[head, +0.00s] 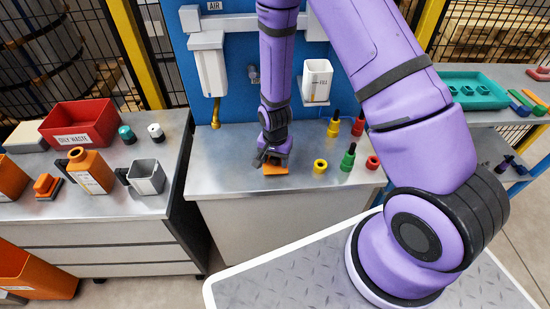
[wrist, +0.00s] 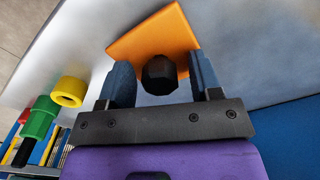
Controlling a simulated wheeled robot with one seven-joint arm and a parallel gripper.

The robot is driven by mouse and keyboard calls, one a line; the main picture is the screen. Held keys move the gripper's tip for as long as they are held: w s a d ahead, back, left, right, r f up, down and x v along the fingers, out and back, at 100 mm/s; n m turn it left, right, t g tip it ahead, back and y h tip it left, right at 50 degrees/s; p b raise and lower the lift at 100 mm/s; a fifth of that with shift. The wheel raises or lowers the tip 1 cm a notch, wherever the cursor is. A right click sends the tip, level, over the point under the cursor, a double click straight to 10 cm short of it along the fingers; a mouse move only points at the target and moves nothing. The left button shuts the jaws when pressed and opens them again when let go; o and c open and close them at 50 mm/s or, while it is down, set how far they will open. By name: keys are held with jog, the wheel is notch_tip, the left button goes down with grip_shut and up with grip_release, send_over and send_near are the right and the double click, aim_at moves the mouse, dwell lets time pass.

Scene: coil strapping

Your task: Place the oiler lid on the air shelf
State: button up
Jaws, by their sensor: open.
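The oiler lid appears to be the flat orange square (head: 276,171) with a black knob, lying on the grey bench below my gripper. In the wrist view the orange plate (wrist: 150,38) shows with its black knob (wrist: 160,75) between my two blue fingers. My gripper (head: 271,158) points down at the lid in the head view; in the wrist view its fingers (wrist: 161,70) stand apart on either side of the knob, with gaps visible. White fittings (head: 205,41) are under the AIR sign (head: 214,6) on the blue panel; which part is the air shelf is unclear.
A white open cup marked FILL (head: 317,80) is mounted right of my arm. A yellow ring (head: 320,166), a green bottle (head: 348,157) and a red ring (head: 372,162) stand right of the lid. The bench left of the lid (head: 220,165) is clear.

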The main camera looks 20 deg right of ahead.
jog(key=shift+r, duration=0.1)
notch_tip(320, 180, up, 25)
jog(key=s+d+n+t, duration=0.1)
jog(key=s+d+n, duration=0.1)
jog(key=s+d+r+n+t, duration=0.2)
jog(key=s+r+n, duration=0.1)
jog(key=s+r, duration=0.7)
jog(key=s+d+r+n+t, duration=0.2)
jog(key=s+d+r+n, duration=0.1)
jog(key=s+r, duration=0.7)
jog(key=shift+s+d+r, duration=0.15)
jog(key=shift+r, duration=0.8)
